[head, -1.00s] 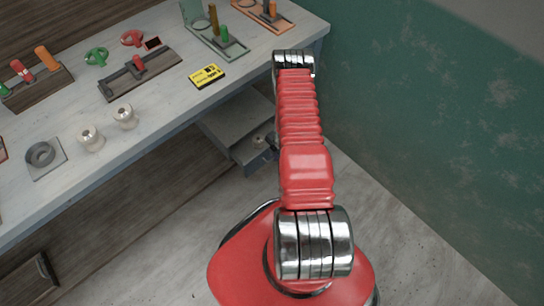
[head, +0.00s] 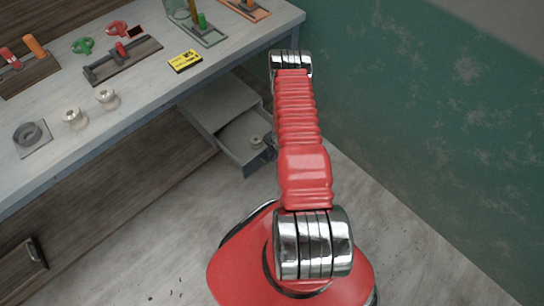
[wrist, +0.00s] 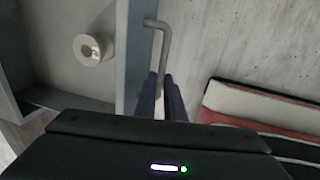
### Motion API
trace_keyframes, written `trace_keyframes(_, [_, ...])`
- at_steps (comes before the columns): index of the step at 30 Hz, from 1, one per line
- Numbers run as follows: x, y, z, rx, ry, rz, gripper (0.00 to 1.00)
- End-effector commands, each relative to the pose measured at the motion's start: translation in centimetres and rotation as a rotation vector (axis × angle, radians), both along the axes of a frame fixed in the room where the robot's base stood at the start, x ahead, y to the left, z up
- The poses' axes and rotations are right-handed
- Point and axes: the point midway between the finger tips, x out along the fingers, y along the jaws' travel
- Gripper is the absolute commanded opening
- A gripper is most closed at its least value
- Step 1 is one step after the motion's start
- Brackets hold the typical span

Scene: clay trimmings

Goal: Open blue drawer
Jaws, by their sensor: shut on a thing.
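The blue drawer (head: 259,162) stands pulled out beneath the right part of the workbench. Its blue-grey front wall (wrist: 133,55) runs up the middle of the wrist view, with the open inside to its left. A grey bar handle (wrist: 164,42) is on the outer side of that wall. My gripper (wrist: 160,88) has its two dark fingers on either side of the near end of the handle, shut on it. In the head view my red arm hides most of the gripper and handle.
A pale spool (wrist: 93,50) lies inside the drawer. A green wall (head: 420,130) rises at right. A brown drawer (head: 20,272) is at lower left.

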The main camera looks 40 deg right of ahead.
Motion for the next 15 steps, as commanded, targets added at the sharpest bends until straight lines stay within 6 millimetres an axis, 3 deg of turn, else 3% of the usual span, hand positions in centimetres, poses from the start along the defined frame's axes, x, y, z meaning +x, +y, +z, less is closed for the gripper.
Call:
trace_keyframes(10, [0.12,-0.15,-0.06,-0.009,0.004,0.001,0.00])
trace_keyframes(11, [0.13,-0.15,-0.06,-0.010,0.004,0.001,0.11])
trace_keyframes(15, [0.23,0.03,-0.04,-0.007,0.003,0.005,0.21])
